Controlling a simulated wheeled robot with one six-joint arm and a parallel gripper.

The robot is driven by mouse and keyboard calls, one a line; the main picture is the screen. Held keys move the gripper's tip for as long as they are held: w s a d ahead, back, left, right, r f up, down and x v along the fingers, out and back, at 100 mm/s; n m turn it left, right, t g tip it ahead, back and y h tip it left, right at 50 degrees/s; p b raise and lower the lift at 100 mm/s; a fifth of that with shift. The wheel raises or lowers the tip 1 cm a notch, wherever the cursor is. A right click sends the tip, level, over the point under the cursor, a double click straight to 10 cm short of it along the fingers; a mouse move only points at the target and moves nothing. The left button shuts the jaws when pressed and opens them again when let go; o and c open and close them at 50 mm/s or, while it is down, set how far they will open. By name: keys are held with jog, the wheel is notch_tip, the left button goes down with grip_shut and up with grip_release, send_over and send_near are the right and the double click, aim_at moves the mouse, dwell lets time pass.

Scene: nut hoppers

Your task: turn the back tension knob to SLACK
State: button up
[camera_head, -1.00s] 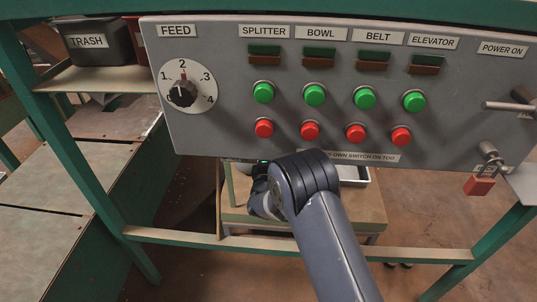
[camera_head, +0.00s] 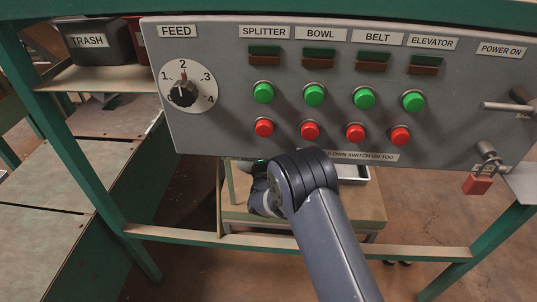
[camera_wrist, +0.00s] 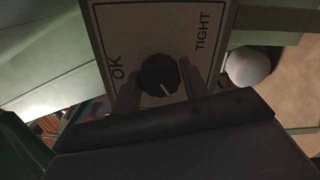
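The black round tension knob (camera_wrist: 160,74) sits on a pale plate (camera_wrist: 150,25) in the wrist view, marked OK at left and TIGHT at right. A SLACK mark is not in view. The knob's white pointer line points down in the picture, towards my gripper. My gripper (camera_wrist: 160,85) has one finger on each side of the knob, with a gap showing at the left finger; contact at the right finger is unclear. In the head view my gripper and the knob are hidden behind the panel and my arm.
The grey control panel (camera_head: 225,120) with the feed dial (camera_head: 184,93), green and red buttons and a red padlock (camera_head: 477,184) spans the head view above my arm. Green frame posts and a wooden rail (camera_head: 180,238) stand around it. A white rounded thing (camera_wrist: 248,66) is right of the plate.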

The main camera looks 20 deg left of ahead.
jog(key=o, duration=0.4)
jog(key=shift+c, duration=0.2)
jog(key=p+v, duration=0.1)
jog(key=v, duration=0.9)
jog(key=shift+s+p, duration=0.4)
jog(key=shift+w, duration=0.1)
jog(key=b+x, duration=0.1)
jog(key=x, duration=0.9)
jog(key=shift+w+b, duration=0.3)
jog(key=shift+b, duration=0.1)
